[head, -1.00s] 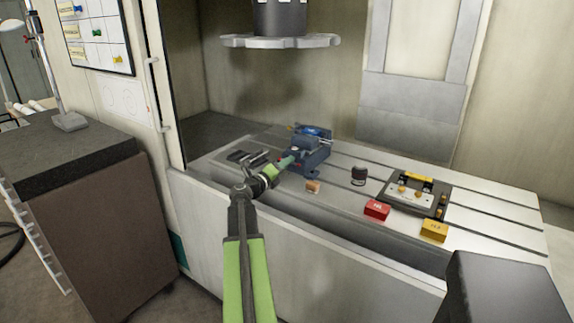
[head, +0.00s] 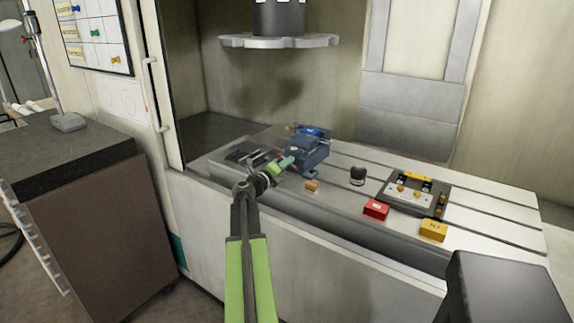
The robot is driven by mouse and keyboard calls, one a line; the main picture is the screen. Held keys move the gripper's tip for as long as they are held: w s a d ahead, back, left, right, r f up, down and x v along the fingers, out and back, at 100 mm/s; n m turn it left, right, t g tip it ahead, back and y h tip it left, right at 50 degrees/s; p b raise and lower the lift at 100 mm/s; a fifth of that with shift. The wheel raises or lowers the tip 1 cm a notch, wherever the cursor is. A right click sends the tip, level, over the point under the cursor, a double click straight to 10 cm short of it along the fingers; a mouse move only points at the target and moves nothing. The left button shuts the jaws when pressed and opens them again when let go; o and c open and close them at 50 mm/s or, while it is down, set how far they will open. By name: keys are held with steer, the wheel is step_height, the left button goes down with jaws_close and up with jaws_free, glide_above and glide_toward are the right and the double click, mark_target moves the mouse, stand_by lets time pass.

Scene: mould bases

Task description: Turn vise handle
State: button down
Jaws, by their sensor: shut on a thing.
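The blue vise (head: 308,155) stands on the slotted machine table, left of its middle. My gripper (head: 283,165) is at the near left side of the vise, where the handle is. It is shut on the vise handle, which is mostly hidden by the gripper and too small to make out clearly. My green and dark arm reaches up to it from the bottom of the head view.
A black cylinder (head: 357,175), a small orange-brown block (head: 312,186), a red box (head: 376,209) and a yellow box (head: 433,231) stand on the table (head: 490,213). A dark fixture plate (head: 440,188) lies at right. A round tool disc (head: 280,41) hangs above.

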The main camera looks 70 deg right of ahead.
steer(key=shift+m, duration=0.3)
steer(key=m, duration=0.3)
steer(key=shift+w+d+m, duration=0.1)
steer(key=shift+m, duration=0.2)
steer(key=m, duration=1)
steer(key=shift+m, duration=0.4)
steer(key=m, duration=0.4)
steer(key=shift+m, duration=0.3)
steer(key=m, duration=0.4)
steer(key=shift+w+r+m, duration=0.1)
steer(key=shift+m, duration=0.2)
steer(key=m, duration=0.9)
steer(key=shift+m, duration=2.7)
